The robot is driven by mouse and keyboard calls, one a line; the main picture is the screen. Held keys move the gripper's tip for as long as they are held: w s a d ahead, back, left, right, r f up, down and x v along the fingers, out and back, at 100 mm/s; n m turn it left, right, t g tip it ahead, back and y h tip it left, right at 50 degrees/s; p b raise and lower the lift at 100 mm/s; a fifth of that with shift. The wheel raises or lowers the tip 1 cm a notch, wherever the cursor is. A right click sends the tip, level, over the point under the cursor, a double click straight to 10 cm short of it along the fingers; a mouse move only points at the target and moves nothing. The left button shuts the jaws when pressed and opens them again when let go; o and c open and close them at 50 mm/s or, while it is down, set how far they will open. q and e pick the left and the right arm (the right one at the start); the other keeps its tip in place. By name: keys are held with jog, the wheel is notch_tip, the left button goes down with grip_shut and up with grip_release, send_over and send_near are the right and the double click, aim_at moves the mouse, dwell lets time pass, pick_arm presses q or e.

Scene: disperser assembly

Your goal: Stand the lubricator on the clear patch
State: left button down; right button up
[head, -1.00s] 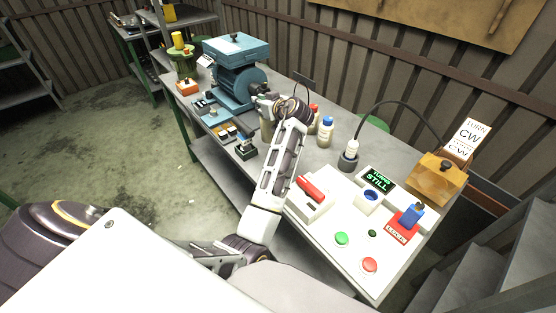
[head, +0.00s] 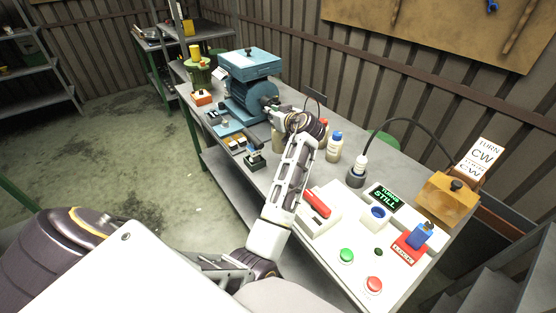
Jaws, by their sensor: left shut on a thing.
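My left gripper (head: 274,108) is over the bench beside the blue machine (head: 247,97), at the end of the arm that reaches across. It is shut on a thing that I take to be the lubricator. The gripper and wrist hide most of it, and only a pale body (head: 277,140) shows below the fingers. I cannot tell whether its base touches the bench. The clear patch cannot be made out for certain. My right gripper is not in view.
A blue-capped bottle (head: 334,147) and a red-capped bottle (head: 324,124) stand right of my wrist. A blue tray (head: 224,122) and small parts lie left. A control panel (head: 329,258) with green and red buttons and an orange box (head: 447,196) fill the right end.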

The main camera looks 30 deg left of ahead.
pick_arm(q)
notch_tip(320, 180, down, 6)
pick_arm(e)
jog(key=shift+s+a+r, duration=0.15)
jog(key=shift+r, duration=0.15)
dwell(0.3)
pick_arm(q)
notch_tip(320, 180, down, 4)
jog(key=shift+r+p, duration=0.15)
jog(key=shift+p, duration=0.3)
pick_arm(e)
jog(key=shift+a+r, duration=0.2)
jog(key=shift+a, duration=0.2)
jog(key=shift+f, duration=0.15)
